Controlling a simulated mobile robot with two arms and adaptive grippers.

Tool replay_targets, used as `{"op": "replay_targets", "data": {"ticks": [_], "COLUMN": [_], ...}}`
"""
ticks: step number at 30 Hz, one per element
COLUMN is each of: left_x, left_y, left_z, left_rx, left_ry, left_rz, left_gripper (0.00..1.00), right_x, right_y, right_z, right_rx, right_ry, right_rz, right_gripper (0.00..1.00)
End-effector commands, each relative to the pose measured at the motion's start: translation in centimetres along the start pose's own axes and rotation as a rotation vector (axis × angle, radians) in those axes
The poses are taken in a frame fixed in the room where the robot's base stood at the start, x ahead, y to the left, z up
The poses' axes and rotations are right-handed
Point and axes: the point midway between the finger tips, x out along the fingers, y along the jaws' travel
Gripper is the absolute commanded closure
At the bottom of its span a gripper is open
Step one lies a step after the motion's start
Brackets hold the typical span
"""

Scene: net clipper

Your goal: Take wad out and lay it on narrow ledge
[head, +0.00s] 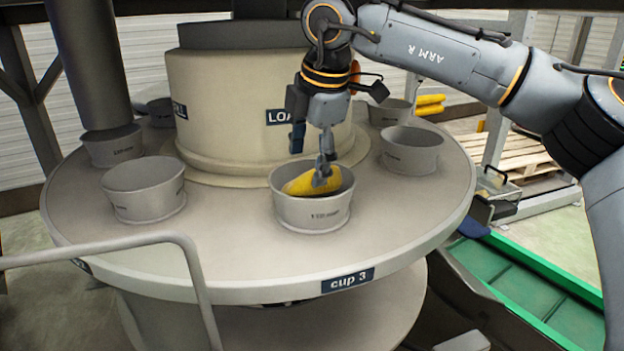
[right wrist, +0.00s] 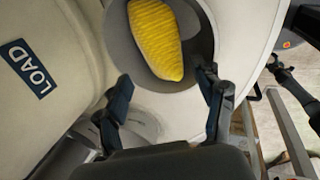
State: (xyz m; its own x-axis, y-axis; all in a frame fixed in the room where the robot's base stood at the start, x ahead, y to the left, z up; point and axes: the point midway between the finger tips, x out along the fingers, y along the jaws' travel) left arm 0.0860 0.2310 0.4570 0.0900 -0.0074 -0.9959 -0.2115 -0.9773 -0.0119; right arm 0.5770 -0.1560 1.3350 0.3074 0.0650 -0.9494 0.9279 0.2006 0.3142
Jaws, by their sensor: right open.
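The yellow wad (head: 311,182) lies in the grey cup (head: 312,212) at the front of the round turntable, near the "cup 3" label. In the right wrist view the wad (right wrist: 156,38) shows a ribbed, net-like surface and sits inside the cup's rim. My right gripper (head: 324,176) reaches down into the cup from above, its fingers at the wad. In the right wrist view its fingers (right wrist: 163,88) are spread, with the wad beyond the tips. Whether they touch the wad I cannot tell. My left gripper is not in view. No narrow ledge can be made out for certain.
Other grey cups stand around the turntable (head: 238,246), one at left (head: 146,190) and one at right (head: 410,150). A cream drum (head: 225,110) labelled LOAD rises behind. A grey rail (head: 130,244) crosses the front left. A green conveyor (head: 530,290) lies at right.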

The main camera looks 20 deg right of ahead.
Motion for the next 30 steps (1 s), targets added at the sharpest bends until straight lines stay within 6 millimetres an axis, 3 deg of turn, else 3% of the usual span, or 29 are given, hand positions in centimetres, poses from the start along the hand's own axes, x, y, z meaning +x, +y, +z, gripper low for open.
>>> {"op": "replay_targets", "data": {"ticks": [7, 11, 15, 23, 27, 30], "left_x": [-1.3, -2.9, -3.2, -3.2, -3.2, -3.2], "left_y": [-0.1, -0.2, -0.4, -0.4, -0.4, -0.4], "left_z": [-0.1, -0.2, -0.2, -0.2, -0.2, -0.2], "left_rx": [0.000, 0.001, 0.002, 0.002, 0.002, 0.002], "left_ry": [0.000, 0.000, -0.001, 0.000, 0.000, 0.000], "left_rz": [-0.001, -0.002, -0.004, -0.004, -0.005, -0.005], "left_gripper": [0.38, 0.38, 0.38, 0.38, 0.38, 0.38], "right_x": [1.7, 3.5, 5.4, 6.0, 6.0, 6.0], "right_y": [0.0, -0.1, -0.1, -0.2, -0.2, -0.2], "right_z": [-0.1, -0.3, -0.3, -0.3, -0.3, -0.3], "right_rx": [0.000, -0.001, 0.001, 0.000, 0.001, 0.001], "right_ry": [0.000, 0.001, 0.002, 0.003, 0.003, 0.003], "right_rz": [-0.002, -0.004, -0.001, 0.001, 0.001, 0.001], "right_gripper": [0.32, 0.32, 0.32, 0.32, 0.56, 0.57]}}
